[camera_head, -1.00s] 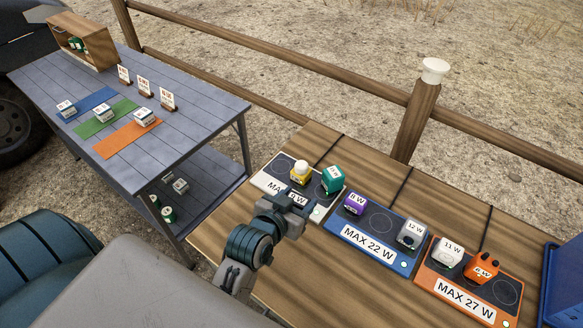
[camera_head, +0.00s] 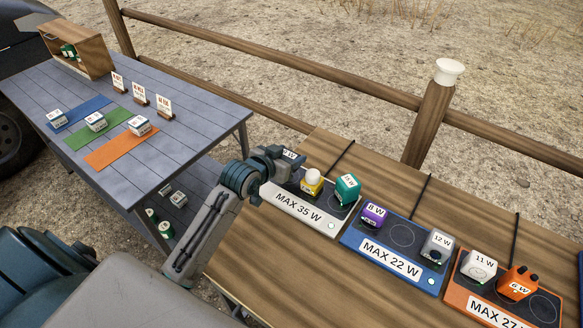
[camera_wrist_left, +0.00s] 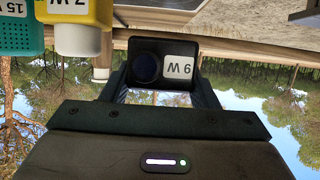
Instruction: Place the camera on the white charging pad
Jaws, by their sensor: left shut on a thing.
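The camera is a small black block with a lens and a "9 W" label; it shows inverted in the left wrist view (camera_wrist_left: 161,70). My left gripper (camera_head: 283,160) is shut on it. In the head view the gripper is at the left end of the white charging pad (camera_head: 299,207), marked "MAX 35 W", and hides that end. A yellow item with a white top (camera_head: 312,182) and a teal "15 W" block (camera_head: 347,188) stand on the pad to the right of the gripper. Whether the camera touches the pad cannot be told. My right gripper is not in view.
The blue "MAX 22 W" pad (camera_head: 390,263) holds a purple and a grey device. The orange "MAX 27 W" pad (camera_head: 480,302) holds a white and an orange one. A grey table (camera_head: 180,98) with coloured mats stands left. A wooden fence (camera_head: 430,125) runs behind.

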